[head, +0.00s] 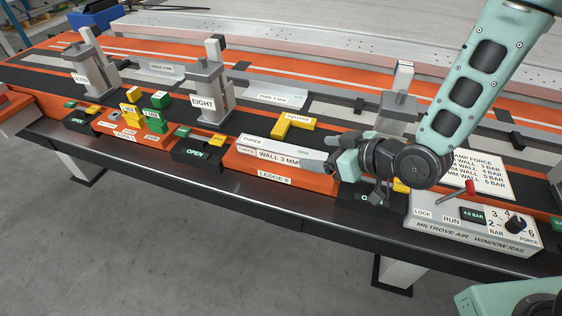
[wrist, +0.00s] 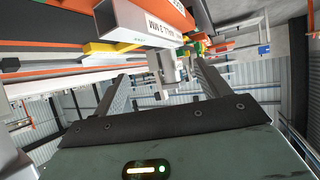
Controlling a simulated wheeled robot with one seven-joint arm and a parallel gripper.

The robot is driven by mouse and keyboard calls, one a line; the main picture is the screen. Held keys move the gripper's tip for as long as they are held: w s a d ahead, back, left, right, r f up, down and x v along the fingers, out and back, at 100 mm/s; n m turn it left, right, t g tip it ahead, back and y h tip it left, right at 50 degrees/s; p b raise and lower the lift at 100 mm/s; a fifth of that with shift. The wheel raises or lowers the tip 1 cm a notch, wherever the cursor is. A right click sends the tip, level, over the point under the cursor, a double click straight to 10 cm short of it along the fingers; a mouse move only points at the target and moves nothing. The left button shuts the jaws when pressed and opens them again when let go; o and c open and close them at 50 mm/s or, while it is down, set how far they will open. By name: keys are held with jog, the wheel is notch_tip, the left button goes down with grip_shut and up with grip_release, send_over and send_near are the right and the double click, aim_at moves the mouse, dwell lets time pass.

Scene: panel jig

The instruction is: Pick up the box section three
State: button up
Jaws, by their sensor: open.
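The box section three (head: 270,153) is a pale grey bar marked "THREE" and "WALL 3 MM". It lies lengthwise on the orange ledge 6 (head: 275,179) in the head view. My gripper (head: 331,166) is at its right end, with the arm coming from the upper right. In the wrist view the box section (wrist: 138,27) shows at the top with its lettering upside down. The fingers appear apart from the bar, though the exact gap cannot be told.
A yellow square (head: 294,123) is behind the bar. A clamp post marked "EIGHT" (head: 208,95) stands to its left. The control box (head: 470,222) with a red-tipped lever and knob is at the right. A force card (head: 485,172) lies behind it.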

send_near(282, 148)
jog(key=p+x, duration=0.1)
jog(key=x, duration=0.2)
jog(key=shift+s+a+r, duration=0.1)
jog(key=shift+s+a, duration=0.05)
jog(key=shift+a, duration=0.1)
jog(key=shift+d+p+x, duration=0.25)
jog(key=shift+p+x, duration=0.35)
jog(key=shift+x, duration=2.25)
jog(key=c, duration=1.5)
